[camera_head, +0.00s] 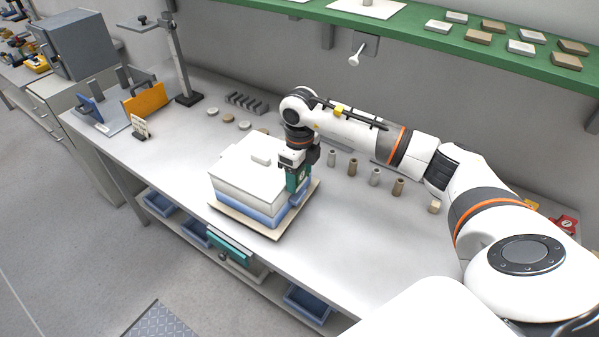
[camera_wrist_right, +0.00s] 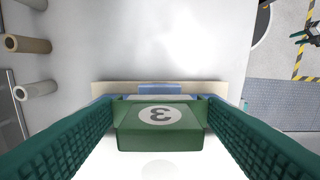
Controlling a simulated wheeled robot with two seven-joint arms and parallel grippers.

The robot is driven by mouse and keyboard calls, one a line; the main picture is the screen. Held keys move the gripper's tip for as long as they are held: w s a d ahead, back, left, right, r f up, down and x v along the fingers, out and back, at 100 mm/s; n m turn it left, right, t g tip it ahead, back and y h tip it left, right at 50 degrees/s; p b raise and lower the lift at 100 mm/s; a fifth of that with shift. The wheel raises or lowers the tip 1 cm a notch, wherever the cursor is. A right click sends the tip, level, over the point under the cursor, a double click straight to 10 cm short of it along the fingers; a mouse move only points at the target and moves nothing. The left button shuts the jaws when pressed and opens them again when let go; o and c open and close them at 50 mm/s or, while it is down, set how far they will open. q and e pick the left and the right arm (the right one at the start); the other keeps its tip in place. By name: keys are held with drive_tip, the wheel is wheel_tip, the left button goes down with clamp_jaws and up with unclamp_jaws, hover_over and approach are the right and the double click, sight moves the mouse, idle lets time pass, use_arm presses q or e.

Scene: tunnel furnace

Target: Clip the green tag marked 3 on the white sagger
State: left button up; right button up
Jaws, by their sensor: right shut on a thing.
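The white sagger (camera_head: 247,168) stands on a board on the bench in the head view, with a lid and knob on top and a blue band low on its side. My right gripper (camera_head: 298,181) is at the sagger's right side. It is shut on the green tag (camera_wrist_right: 160,125), whose round white label with a 3 shows upside down between the two fingers in the right wrist view. In that view the tag lies in front of the sagger's blue and white edge; whether it touches the sagger I cannot tell. My left gripper is not in view.
Several small cylinders (camera_head: 375,177) stand on the bench behind and right of the sagger. Round discs (camera_head: 228,118) lie behind it. An orange plate (camera_head: 146,100) and a lamp-like stand (camera_head: 181,60) are at the back left. The bench front right of the sagger is clear.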

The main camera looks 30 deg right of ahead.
drive_tip(key=shift+f, duration=0.25)
drive_tip(key=o, duration=1)
drive_tip(key=shift+o, duration=0.2)
drive_tip(key=shift+r, duration=0.15)
wheel_tip(320, 180, up, 12)
drive_tip(key=b, duration=0.3)
